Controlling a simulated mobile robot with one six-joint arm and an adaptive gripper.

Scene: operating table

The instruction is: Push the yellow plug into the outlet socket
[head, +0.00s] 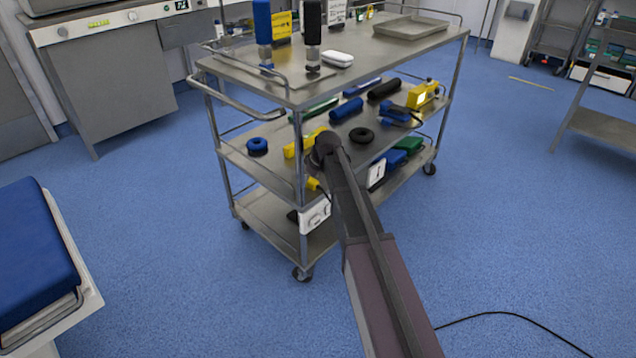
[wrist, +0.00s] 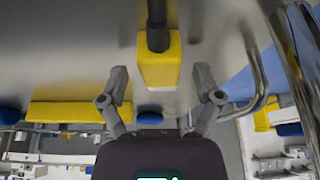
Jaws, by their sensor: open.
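A yellow plug (wrist: 160,68) with a thick black cord (wrist: 157,18) fills the upper middle of the wrist view. My gripper (wrist: 161,78) is open, one finger on each side of the plug, with a visible gap on both sides. In the head view a small yellow piece (head: 313,184), which looks like the plug, shows beside my arm's end at the cart. A white outlet (head: 315,217) sits at the cart's near corner, below the middle shelf. A second white plate (head: 376,173) shows right of my arm. My fingers are hidden in the head view.
The steel cart (head: 385,50) has three shelves, corner posts and side rails. Blue, black and yellow items lie on its middle shelf, including a black ring (head: 361,135) and a blue roll (head: 346,110). A blue-topped stand (head: 35,250) is at left. Floor around the cart is largely clear.

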